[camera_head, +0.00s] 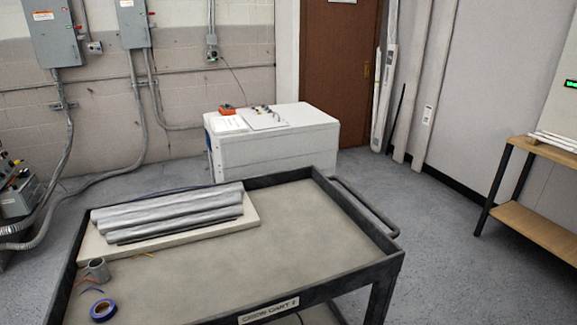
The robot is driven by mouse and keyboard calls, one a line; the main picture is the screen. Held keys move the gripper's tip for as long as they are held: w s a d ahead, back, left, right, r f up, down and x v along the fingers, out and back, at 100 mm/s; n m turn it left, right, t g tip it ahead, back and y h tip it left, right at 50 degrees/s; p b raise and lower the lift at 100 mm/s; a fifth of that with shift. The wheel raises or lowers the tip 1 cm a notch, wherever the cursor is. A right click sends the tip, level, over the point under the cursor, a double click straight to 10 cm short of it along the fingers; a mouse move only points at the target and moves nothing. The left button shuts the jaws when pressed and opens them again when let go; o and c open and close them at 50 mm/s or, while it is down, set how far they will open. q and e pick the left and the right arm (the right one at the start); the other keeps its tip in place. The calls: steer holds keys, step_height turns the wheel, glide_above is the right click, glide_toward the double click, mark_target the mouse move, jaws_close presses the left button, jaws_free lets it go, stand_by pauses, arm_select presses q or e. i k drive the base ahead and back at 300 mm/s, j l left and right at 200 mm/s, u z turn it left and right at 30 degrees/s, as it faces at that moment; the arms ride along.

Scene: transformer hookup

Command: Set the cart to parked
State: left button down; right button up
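The cart (300,238) stands close in front of me, with a dark frame, a beige top and a label plate (269,311) on its near edge that seems to read "CREW CART". A dark push handle (364,206) sticks out on its right side. Its wheels and any brake are outside the picture or hidden. On its top lie a pale board with grey rolls (170,214), a small metal cup (97,270) and a roll of blue tape (103,310). Neither of my grippers is in view.
A white cabinet (275,150) stands behind the cart, with an orange item and papers on it. Grey electrical boxes (52,32) and conduits line the left wall. A brown door (338,80) is at the back. A wooden shelf (540,228) stands at right. Floor between cart and shelf is clear.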

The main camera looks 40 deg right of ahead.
mark_target(298, 244)
steer(key=k+l, duration=0.15)
steer(key=l, duration=0.45)
steer(key=k+l, duration=0.1)
steer(key=l, duration=0.55)
steer(key=k+l+z, duration=0.1)
steer(key=l, duration=0.5)
steer(key=k+l, duration=0.15)
steer(key=l, duration=0.5)
steer(key=k+l, duration=0.1)
steer(key=l, duration=0.55)
steer(key=k+l, duration=0.1)
steer(key=l, duration=0.5)
steer(key=k+z, duration=0.05)
